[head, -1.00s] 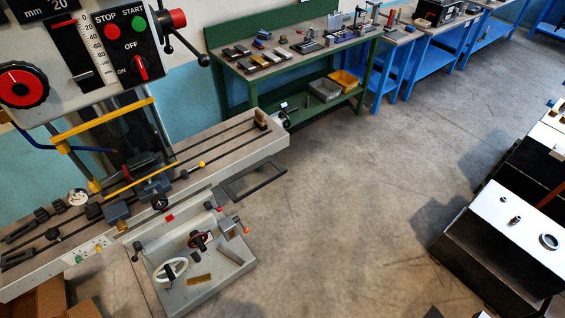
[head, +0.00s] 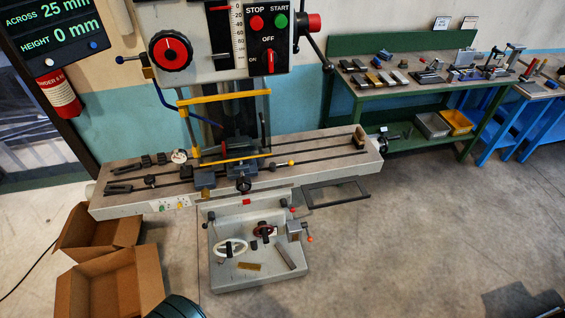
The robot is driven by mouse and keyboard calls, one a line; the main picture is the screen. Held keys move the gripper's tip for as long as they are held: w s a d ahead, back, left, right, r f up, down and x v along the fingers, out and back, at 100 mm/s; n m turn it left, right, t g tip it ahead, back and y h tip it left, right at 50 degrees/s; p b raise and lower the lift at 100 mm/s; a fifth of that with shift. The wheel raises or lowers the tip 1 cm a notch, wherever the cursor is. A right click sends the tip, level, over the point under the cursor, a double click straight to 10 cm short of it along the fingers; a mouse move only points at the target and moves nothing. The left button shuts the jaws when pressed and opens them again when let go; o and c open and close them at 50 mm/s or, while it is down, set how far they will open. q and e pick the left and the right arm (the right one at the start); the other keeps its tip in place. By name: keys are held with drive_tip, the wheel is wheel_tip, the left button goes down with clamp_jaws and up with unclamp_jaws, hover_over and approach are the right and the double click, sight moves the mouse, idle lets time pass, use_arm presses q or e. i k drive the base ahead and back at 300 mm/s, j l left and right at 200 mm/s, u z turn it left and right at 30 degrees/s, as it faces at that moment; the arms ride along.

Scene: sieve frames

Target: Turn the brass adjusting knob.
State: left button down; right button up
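I cannot make out a brass adjusting knob for certain. A milling machine with a long slotted table (head: 330,152) stands in the middle of the head view. A small yellow ball (head: 290,163) shows on a rod on that table. Below it, a grey base tray (head: 226,280) holds a white handwheel (head: 231,248), a dark red handwheel (head: 264,230) and a flat brass-coloured plate (head: 249,267). A large red and black dial (head: 171,51) and a control panel (head: 268,45) are above. Neither of my grippers is in view.
Open cardboard boxes (head: 112,283) stand on the floor at the left. A dark round object (head: 178,308) is at the bottom edge. A green workbench (head: 360,109) with tools and blue benches (head: 520,122) line the right wall. The floor at front right is mostly clear.

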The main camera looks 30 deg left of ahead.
sight(206, 192)
drive_tip(key=u, duration=1.45)
